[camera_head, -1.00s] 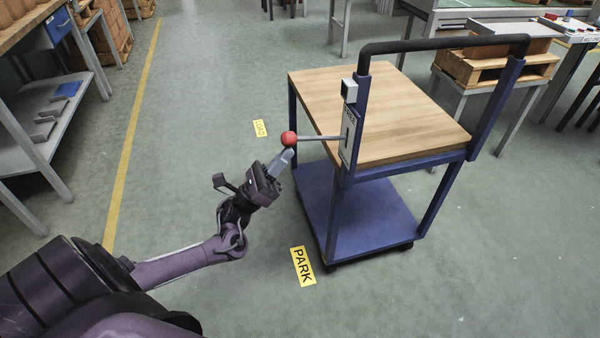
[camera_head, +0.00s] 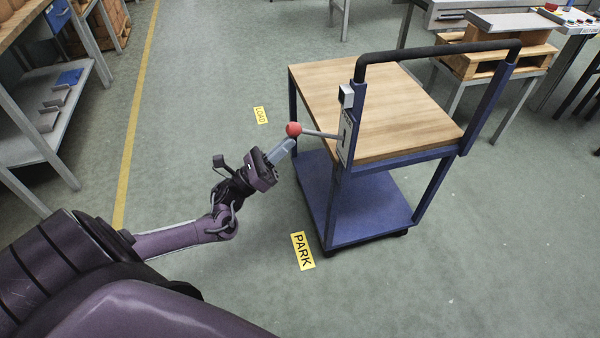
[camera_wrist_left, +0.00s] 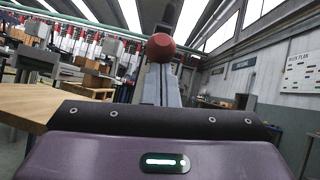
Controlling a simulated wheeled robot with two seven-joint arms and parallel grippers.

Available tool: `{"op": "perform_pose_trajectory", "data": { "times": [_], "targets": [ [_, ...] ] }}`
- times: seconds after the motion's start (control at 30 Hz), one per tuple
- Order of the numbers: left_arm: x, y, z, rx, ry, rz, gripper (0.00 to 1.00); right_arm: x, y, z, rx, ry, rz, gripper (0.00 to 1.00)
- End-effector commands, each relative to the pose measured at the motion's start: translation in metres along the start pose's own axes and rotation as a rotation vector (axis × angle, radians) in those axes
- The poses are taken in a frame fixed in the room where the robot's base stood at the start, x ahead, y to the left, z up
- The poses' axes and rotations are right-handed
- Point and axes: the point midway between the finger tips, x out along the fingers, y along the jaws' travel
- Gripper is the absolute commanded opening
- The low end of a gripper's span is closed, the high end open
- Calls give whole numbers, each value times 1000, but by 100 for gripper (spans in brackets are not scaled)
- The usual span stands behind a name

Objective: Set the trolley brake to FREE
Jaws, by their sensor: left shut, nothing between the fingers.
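The trolley (camera_head: 395,108) has a wooden top, a blue lower shelf and a black push handle. Its brake lever (camera_head: 320,133) sticks out to the left from a white plate (camera_head: 344,137) on the near post, and ends in a red ball knob (camera_head: 293,129). My left gripper (camera_head: 287,145) is shut and empty, with its fingertips at the underside of the knob; I cannot tell whether they touch. In the left wrist view the knob (camera_wrist_left: 160,46) shows just beyond the closed fingertips. The lettering on the plate is too small to read. My right gripper is not in view.
A shelf rack (camera_head: 50,110) stands at the left, and a bench with a pallet (camera_head: 495,60) behind right. The floor left of the trolley is clear.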

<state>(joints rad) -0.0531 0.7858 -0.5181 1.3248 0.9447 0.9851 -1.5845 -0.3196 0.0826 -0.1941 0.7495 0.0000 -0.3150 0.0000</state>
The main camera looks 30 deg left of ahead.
Motion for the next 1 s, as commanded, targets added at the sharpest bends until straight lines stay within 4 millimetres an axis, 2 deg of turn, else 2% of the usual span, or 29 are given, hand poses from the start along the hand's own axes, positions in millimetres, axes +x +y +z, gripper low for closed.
{"op": "perform_pose_trajectory", "data": {
  "times": [0.3, 0.87, 1.0],
  "targets": [
    [6, -1, 6, 2, -6, -2, 0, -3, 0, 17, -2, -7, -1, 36],
    [8, 0, 8, 9, -15, -5, 0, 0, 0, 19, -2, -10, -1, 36],
    [1, 6, 0, 8, -13, -4, 0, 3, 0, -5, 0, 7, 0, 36]
  ]
}}
